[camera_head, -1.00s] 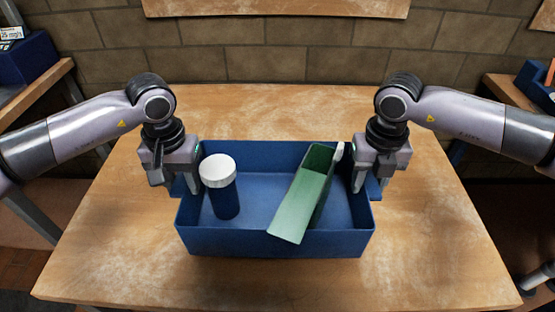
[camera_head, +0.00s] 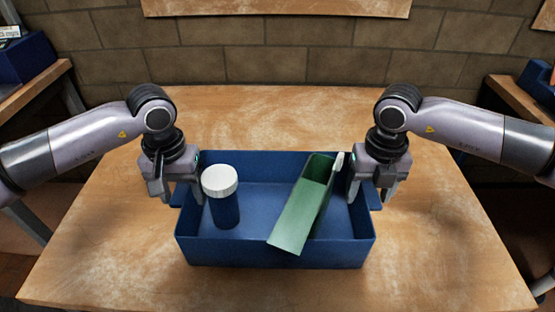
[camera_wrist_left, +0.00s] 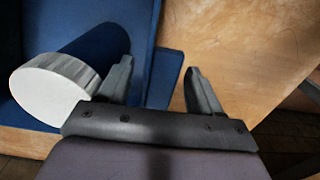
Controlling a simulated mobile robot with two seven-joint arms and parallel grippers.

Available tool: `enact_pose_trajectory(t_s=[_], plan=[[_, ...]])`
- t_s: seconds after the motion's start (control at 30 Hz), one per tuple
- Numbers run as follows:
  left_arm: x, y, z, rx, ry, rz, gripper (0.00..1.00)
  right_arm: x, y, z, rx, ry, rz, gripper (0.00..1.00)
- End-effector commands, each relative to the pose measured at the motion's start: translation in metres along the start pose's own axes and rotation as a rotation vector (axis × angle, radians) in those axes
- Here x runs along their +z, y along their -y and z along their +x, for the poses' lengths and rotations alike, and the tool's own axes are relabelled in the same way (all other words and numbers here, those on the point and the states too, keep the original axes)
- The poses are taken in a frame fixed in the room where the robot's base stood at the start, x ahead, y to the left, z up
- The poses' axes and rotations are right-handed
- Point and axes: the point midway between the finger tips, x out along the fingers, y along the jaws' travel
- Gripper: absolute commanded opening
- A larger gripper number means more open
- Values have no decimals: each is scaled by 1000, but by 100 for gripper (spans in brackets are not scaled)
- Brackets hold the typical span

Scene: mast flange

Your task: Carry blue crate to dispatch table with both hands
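The blue crate (camera_head: 275,254) sits on the wooden table (camera_head: 110,255). It holds a blue jar with a white lid (camera_head: 220,183) at its left and a tilted green open-topped container (camera_head: 300,219) at its right. My left gripper (camera_head: 174,194) is at the crate's left side. In the left wrist view, its two fingers (camera_wrist_left: 157,88) stand apart, with the crate's side wall and ledge between them and a visible gap at the outer finger. My right gripper (camera_head: 370,192) is at the crate's right side, fingers apart around the edge. I cannot tell which surface is the dispatch table.
A side table at the left (camera_head: 35,85) carries a blue box (camera_head: 25,58). Another side table at the right (camera_head: 510,92) carries a blue container (camera_head: 540,84). A brick wall (camera_head: 280,58) stands behind. The wooden table is bare around the crate.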

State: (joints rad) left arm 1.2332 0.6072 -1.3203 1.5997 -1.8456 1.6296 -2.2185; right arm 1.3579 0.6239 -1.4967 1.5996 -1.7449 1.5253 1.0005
Motion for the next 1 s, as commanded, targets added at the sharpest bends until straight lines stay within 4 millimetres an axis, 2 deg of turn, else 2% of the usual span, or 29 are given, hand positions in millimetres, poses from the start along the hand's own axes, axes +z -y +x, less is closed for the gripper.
enact_pose_trajectory(t_s=[0.23,0.37,0.8,1.0], plan=[[0,0,-1,1,0,0,64,0,0,0,0,0,0,64],[0,0,-11,1,-1,0,64,0,0,0,0,0,0,64],[0,0,-98,1,-3,0,64,0,0,0,0,0,0,64],[0,0,-118,0,0,-1,64,0,0,-1,1,0,0,64]])
